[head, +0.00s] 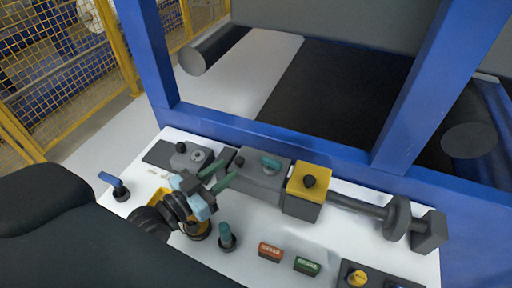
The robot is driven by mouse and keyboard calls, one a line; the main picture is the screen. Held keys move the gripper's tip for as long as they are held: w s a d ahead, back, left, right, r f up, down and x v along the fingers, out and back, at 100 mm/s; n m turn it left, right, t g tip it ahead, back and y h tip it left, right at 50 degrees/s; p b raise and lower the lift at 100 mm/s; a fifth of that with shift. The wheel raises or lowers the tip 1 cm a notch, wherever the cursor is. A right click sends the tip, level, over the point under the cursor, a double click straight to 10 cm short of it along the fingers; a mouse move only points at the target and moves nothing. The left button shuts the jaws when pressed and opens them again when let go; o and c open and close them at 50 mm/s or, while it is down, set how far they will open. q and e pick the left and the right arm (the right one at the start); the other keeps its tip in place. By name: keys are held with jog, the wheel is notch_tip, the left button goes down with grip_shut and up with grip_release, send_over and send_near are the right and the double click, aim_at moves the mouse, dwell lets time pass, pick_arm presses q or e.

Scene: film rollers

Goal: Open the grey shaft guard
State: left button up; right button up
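The grey shaft guard (262,184) appears to be the grey box with a teal handle (271,162) on top, in the middle of the white bench. It looks closed, and the shaft under it is hidden. A small dark knob (239,161) shows at its left end. My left gripper (231,166) has two green fingers pointing right towards this left end. The fingers are apart, with nothing seen held between them. I cannot tell whether they touch the guard. My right gripper is not in view.
A yellow-topped box (308,182) adjoins the guard's right, followed by a shaft with a flange (397,218). A grey block (183,158) stands left. A teal-topped post (226,235) and red (270,251) and green (307,265) labelled blocks stand in front. A blue frame (290,145) runs behind.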

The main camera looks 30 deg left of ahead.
aim_at(245, 162)
pick_arm(q)
jog(key=shift+s, duration=0.1)
jog(key=shift+w+d+r, duration=0.1)
jog(key=shift+w, duration=0.3)
jog(key=x, duration=0.5)
jog(key=shift+w+d+p, duration=0.15)
jog(key=shift+w+p, duration=0.2)
jog(key=shift+p, duration=0.05)
jog(key=shift+w+d, duration=0.2)
jog(key=shift+w, duration=0.35)
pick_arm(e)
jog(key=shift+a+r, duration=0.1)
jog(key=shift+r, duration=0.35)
pick_arm(q)
jog(key=shift+c, duration=0.4)
grip_shut()
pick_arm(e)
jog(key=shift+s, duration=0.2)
